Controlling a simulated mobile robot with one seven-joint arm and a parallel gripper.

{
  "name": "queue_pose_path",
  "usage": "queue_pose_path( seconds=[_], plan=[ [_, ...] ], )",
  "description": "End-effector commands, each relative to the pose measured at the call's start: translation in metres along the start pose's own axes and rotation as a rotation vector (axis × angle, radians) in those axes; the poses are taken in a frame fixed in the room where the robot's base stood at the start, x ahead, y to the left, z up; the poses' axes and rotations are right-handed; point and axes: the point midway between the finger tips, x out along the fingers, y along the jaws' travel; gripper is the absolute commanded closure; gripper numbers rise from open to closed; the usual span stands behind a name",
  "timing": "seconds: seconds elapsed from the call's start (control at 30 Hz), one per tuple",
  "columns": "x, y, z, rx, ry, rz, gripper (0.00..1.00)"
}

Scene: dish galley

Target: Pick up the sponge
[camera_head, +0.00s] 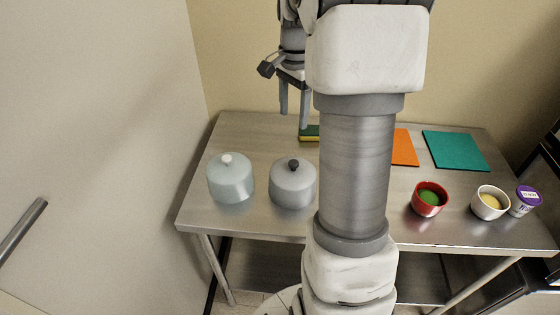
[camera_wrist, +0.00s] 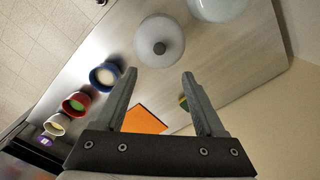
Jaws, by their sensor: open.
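The sponge (camera_head: 311,138), green with a yellow side, lies at the back of the metal table (camera_head: 265,230), partly hidden by my arm in the head view. In the wrist view the sponge (camera_wrist: 183,101) shows only as a small green and yellow piece beside the right finger, which hides part of it. My gripper (camera_head: 294,118) is open and empty, pointing down near the back of the table close to the sponge. Its two fingers stand wide apart in the wrist view (camera_wrist: 159,76), with nothing between the tips. Its height above the sponge is hard to tell.
A pale lidded pot (camera_head: 230,184) and a grey pot with a black knob (camera_head: 293,188) stand in front. To the right are an orange mat (camera_head: 404,148), a teal mat (camera_head: 455,150), a red bowl (camera_head: 420,208), a white bowl (camera_head: 483,212) and a purple-lidded cup (camera_head: 524,204). A blue-rimmed bowl (camera_wrist: 116,64) shows too.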

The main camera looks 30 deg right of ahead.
Motion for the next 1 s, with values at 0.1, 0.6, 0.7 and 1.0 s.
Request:
queue_pose_path(
  seconds=[0.1, 0.6, 0.7, 1.0],
  plan=[
    [0.023, 0.001, 0.001, 0.0, -0.003, 0.004, 0.28],
    [0.111, 0.0, 0.0, -0.001, -0.001, 0.001, 0.28],
    [0.116, 0.001, 0.0, -0.002, -0.001, 0.001, 0.28],
    [0.154, 0.002, -0.007, -0.003, -0.003, 0.003, 0.28]
  ],
)
